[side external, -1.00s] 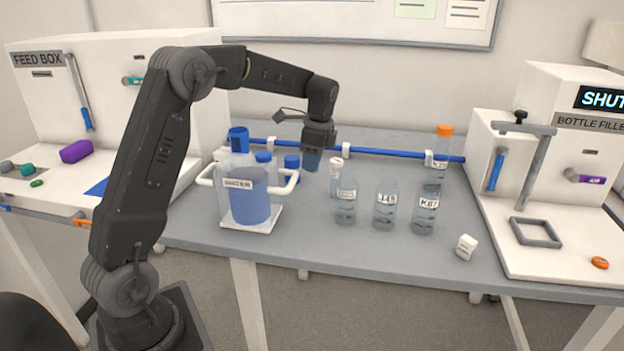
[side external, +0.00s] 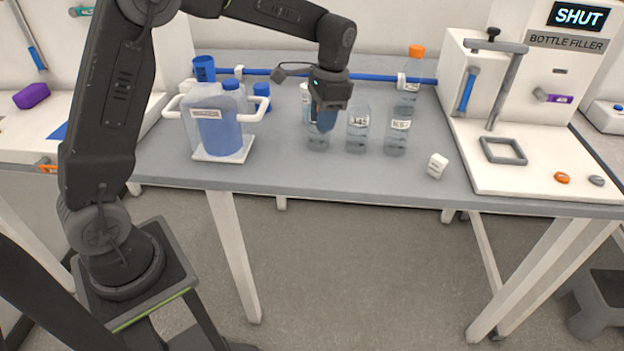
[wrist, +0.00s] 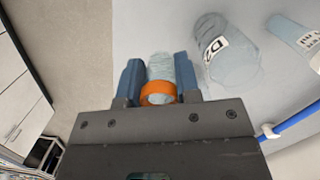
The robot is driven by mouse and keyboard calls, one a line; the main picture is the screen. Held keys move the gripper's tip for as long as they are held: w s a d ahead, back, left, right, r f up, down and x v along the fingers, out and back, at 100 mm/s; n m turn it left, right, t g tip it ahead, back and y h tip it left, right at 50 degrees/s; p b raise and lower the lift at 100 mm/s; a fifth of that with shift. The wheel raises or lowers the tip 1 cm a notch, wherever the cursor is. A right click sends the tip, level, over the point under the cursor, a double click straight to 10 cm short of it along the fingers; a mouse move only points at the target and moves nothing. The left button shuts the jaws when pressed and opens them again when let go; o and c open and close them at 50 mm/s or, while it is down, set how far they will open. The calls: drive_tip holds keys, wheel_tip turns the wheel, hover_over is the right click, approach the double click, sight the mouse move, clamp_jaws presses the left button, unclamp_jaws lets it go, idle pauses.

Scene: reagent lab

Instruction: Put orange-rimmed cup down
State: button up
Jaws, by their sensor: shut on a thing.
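The orange-rimmed cup (wrist: 158,93) shows in the wrist view between my two blue fingers. It has a clear, pale body, and its orange rim faces the camera. My gripper (wrist: 158,78) is shut on it. In the side view my gripper (side external: 325,122) points down in front of or over the leftmost clear bottle (side external: 318,142). There the cup cannot be made out behind the fingers. Whether the cup touches the bench is not clear.
Clear labelled bottles (side external: 357,135) (side external: 397,135) stand right of my gripper, with an orange-capped bottle (side external: 412,75) behind. A handled container (side external: 205,130) stands left. A small white block (side external: 437,166) lies front right. The bench front (side external: 290,175) is clear.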

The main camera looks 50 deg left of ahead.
drive_tip(key=shift+s+d+f+n, duration=0.25)
drive_tip(key=shift+s+f+n, duration=0.25)
drive_tip(key=shift+f, duration=0.1)
wheel_tip(320, 180, up, 15)
drive_tip(key=m, duration=0.5)
hover_over(283, 136)
drive_tip(key=shift+y, duration=0.3)
drive_tip(key=f, duration=1.9)
drive_tip(key=shift+w+d, duration=0.1)
drive_tip(key=shift+d, duration=0.1)
drive_tip(key=shift+f, duration=2.2)
drive_tip(key=o, duration=1)
drive_tip(key=shift+f, duration=0.1)
